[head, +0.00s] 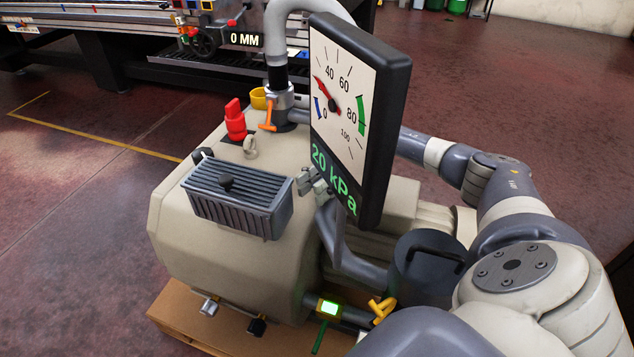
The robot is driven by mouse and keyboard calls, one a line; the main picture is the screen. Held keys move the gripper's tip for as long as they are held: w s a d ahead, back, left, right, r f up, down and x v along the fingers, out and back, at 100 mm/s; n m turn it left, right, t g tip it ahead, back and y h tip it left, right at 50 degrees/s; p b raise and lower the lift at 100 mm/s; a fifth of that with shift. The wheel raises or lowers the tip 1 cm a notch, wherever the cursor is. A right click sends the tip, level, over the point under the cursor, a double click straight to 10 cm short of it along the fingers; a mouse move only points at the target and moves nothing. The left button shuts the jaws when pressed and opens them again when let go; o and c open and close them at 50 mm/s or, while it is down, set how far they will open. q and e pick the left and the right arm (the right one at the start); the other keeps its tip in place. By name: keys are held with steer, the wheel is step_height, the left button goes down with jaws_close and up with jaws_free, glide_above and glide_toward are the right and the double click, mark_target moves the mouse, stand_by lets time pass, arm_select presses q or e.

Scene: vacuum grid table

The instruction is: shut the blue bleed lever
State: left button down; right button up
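I cannot make out a blue lever in the head view; it may be hidden behind the gauge or my arm. The large gauge (344,100) on the beige pump (170,220) reads 20 kPa, with its red needle low on the scale. My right arm comes in from the right and passes behind the gauge. Grey finger parts of my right gripper (312,184) show at the gauge's lower left edge, above the pump. The gauge hides the rest, and I cannot tell whether the fingers are apart. My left gripper is not in view.
An orange lever (268,114), red fitting (235,121) and ribbed grey box (237,200) are on the pump. A yellow lever (381,309) and green lever (319,338) sit low in front. A dark canister (425,270) stands at right. The floor at left is clear.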

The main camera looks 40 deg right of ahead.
step_height(320, 180, up, 10)
stand_by(0.6)
